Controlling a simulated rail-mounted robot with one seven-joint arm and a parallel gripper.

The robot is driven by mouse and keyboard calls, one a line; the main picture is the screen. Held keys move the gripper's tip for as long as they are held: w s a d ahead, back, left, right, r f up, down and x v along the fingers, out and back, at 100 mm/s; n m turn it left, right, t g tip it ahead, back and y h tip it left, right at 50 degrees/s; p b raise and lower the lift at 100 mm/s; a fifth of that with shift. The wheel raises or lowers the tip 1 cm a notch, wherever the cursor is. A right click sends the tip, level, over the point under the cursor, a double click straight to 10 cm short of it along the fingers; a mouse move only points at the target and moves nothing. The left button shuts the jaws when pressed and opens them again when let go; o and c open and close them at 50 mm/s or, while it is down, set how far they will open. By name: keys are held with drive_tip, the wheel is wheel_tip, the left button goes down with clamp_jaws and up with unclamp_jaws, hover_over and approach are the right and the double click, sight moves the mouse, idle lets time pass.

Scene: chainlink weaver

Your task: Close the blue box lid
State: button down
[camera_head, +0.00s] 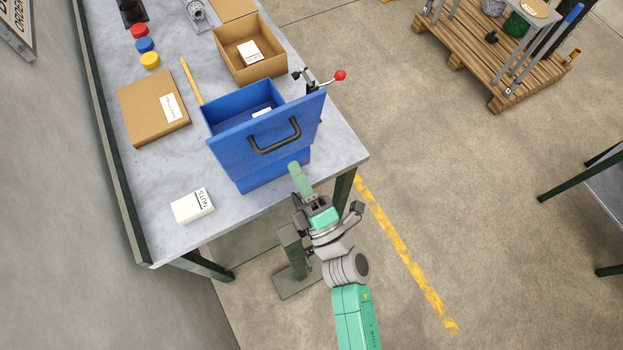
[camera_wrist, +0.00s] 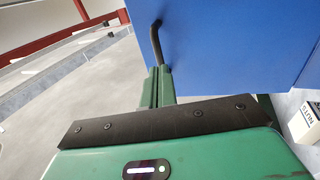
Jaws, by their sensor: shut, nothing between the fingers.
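The blue box (camera_head: 240,109) stands on the grey workbench near its right end. Its blue lid (camera_head: 225,146) is open and tilted up on the near side, with a black handle (camera_head: 275,138) on its face. Through the opening I see part of a white item inside. My gripper (camera_head: 295,168) is shut and empty, just in front of the lid, below the handle. In the wrist view the shut fingers (camera_wrist: 158,86) point at the blue lid (camera_wrist: 215,50), close to one end of the black handle (camera_wrist: 155,42). I cannot tell whether they touch it.
A white NUTS carton (camera_head: 192,206) lies at the bench's near left. A closed cardboard box (camera_head: 150,108) and an open one (camera_head: 270,68) stand beyond. A red-knobbed lever (camera_head: 338,76) sticks out at the bench's right edge.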

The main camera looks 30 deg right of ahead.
drive_tip(key=shift+x, duration=1.65)
